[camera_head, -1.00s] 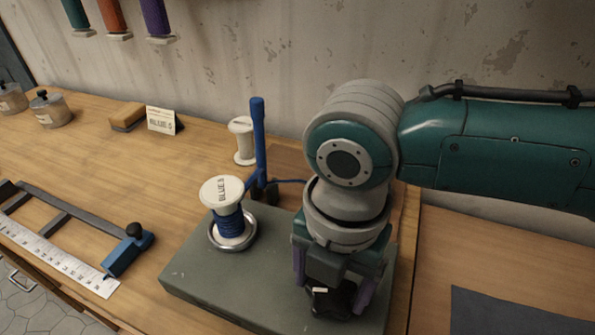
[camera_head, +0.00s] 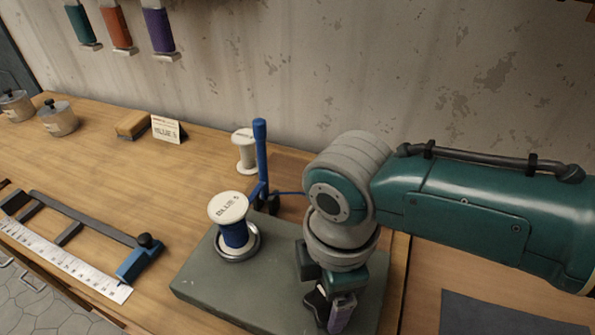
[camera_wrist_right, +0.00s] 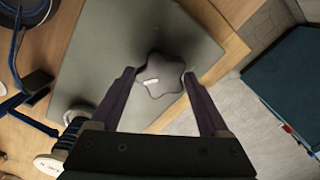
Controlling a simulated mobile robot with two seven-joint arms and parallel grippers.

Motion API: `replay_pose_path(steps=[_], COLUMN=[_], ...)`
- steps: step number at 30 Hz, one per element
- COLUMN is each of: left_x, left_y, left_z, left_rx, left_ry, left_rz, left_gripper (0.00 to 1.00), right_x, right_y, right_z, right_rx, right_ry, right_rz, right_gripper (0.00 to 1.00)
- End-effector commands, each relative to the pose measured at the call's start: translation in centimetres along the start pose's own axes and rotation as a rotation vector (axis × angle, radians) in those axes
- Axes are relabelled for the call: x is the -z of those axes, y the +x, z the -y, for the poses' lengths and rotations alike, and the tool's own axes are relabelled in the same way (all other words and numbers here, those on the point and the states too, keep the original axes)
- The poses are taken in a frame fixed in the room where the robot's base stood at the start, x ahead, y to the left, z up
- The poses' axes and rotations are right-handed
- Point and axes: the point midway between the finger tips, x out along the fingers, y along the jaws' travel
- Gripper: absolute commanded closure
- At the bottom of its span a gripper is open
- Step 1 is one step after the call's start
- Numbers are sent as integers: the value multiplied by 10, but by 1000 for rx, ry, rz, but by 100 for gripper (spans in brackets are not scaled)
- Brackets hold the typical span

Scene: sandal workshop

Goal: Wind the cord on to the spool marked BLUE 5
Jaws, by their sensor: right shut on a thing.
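The white spool marked BLUE 5 (camera_head: 228,208) stands upright in a metal ring on the grey base (camera_head: 205,285), with blue cord (camera_head: 235,236) around its core. In the right wrist view the spool (camera_wrist_right: 48,165) is partly cut off. A blue post (camera_head: 260,160) stands behind it. The blue cord (camera_head: 290,193) runs right from the post and passes behind my arm. My right gripper (camera_head: 328,300) points down over the base's right side. It is shut on a dark star-shaped knob (camera_wrist_right: 160,72), its fingers on opposite sides. My left gripper is out of view.
A BLUE 5 card (camera_head: 167,130), a brush (camera_head: 131,124) and a plain white spool (camera_head: 245,152) stand at the back. A measuring rule with a blue-ended slide (camera_head: 138,262) lies left. Bare bench lies between. A dark mat (camera_head: 510,318) is at right.

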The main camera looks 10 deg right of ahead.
Motion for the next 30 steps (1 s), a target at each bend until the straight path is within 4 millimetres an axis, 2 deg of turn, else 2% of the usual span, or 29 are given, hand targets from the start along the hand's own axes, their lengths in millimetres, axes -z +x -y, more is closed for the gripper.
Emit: replay_pose_path(steps=[9,30], left_x=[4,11], left_y=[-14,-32], left_z=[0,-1], left_rx=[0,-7], left_ry=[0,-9], left_rz=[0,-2], left_gripper=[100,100], right_x=[0,0], right_y=[-2,-2], right_z=[1,2], right_rx=[4,5], right_ry=[300,957], right_rz=[0,0], right_gripper=[76,76])
